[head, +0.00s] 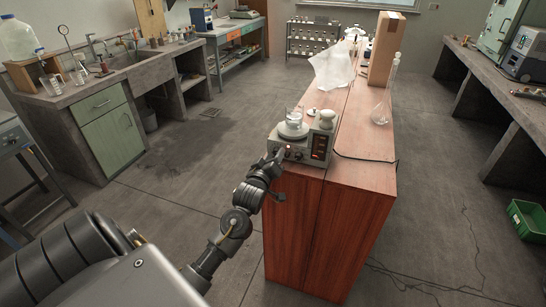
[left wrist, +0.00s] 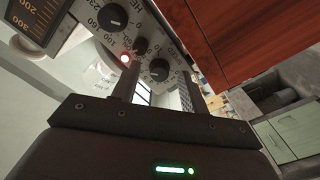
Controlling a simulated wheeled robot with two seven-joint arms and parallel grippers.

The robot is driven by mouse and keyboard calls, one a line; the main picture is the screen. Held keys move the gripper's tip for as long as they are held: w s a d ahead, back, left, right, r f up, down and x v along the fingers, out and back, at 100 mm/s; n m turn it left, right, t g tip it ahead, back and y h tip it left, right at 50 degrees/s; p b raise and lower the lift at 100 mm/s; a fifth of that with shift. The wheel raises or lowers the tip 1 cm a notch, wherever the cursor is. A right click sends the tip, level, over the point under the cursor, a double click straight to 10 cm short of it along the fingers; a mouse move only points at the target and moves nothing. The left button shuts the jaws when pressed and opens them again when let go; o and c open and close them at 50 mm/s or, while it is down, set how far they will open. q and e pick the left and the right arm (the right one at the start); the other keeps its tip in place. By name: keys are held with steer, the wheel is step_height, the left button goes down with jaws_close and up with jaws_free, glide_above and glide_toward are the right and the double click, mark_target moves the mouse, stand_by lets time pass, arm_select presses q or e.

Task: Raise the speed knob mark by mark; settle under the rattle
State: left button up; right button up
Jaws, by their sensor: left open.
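The grey hotplate stirrer (head: 292,152) stands at the near end of the red-brown bench, a glass beaker (head: 294,113) on its round top plate. In the left wrist view its panel is tilted, with a black speed knob (left wrist: 158,70), a black heat knob (left wrist: 112,18) and a lit red lamp (left wrist: 125,58). My left gripper (head: 277,158) is at the front panel. In the left wrist view its two fingers (left wrist: 159,78) are open, one on each side of the speed knob, with gaps visible; I cannot tell their depth. The exact mark is unclear. My right gripper is not in view.
A glass flask (head: 381,108), a cardboard box (head: 383,50) and a crumpled white sheet (head: 332,68) stand farther back on the bench. A dark cable (head: 365,159) runs off the stirrer's right side. The floor (head: 190,185) left of the bench is clear.

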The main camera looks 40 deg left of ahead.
arm_select(q)
jaws_close()
steer(key=shift+r+m+p, duration=0.15)
steer(key=shift+m+p, duration=0.15)
steer(key=shift+p, duration=0.15)
steer(key=shift+r+m+p, duration=0.15)
steer(key=shift+m+p, duration=0.95)
steer(key=shift+p, duration=0.05)
steer(key=shift+m+p, duration=0.35)
steer(key=shift+m, duration=0.15)
steer(key=shift+f+m, duration=0.25)
steer(key=shift+m, duration=0.35)
jaws_free()
steer(key=shift+s+a, duration=0.1)
